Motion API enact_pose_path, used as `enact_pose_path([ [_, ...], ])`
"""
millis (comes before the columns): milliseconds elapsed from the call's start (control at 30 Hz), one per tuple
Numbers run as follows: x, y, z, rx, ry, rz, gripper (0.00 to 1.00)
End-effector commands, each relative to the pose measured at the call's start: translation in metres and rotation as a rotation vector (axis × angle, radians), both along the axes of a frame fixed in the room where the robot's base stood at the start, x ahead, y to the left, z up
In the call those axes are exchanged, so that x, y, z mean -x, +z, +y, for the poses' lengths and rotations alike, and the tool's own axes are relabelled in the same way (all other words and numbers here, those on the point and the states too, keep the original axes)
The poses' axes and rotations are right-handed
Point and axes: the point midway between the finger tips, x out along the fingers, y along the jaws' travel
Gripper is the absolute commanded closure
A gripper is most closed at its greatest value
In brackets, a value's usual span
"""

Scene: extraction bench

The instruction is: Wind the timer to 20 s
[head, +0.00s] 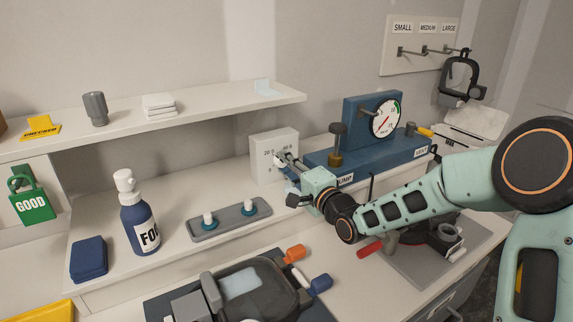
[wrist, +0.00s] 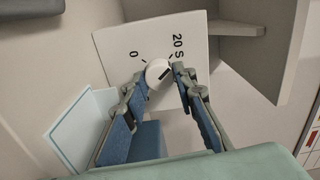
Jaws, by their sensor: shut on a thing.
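The timer is a white box (head: 272,155) standing on the bench against the back, left of the blue pump unit. In the wrist view its face (wrist: 115,42) appears tilted, with the labels "0" and "20 S". Its round pale knob (wrist: 157,73) sits between the labels. A dark mark on the knob slants to the upper right, on the side of the "20 S" label; I cannot tell whether it lines up exactly. My gripper (head: 288,163) is at the timer's front. In the wrist view my gripper (wrist: 160,76) has its fingertips closed on both sides of the knob.
The blue pump unit (head: 350,150) with a gauge stands close right of my gripper. A grey tray with two white-topped pegs (head: 230,220) lies to the left, beside a blue FOG bottle (head: 140,222). A shelf (head: 200,115) overhangs behind. Open bench shows before the timer.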

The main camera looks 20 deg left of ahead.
Motion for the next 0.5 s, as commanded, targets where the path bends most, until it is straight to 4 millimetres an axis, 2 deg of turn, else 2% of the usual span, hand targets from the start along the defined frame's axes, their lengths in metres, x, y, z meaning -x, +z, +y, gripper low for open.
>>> enact_pose_path([
  [200, 0.0004, -0.0005, 0.0002, 0.001, 0.001, 0.000, 0.99],
  [233, 0.0004, -0.0005, 0.0002, 0.001, 0.001, 0.000, 0.71],
  [367, 0.0003, -0.0004, 0.0002, 0.001, 0.001, 0.000, 0.57],
  [500, 0.0002, -0.0009, -0.0001, 0.002, 0.001, 0.001, 0.57],
])
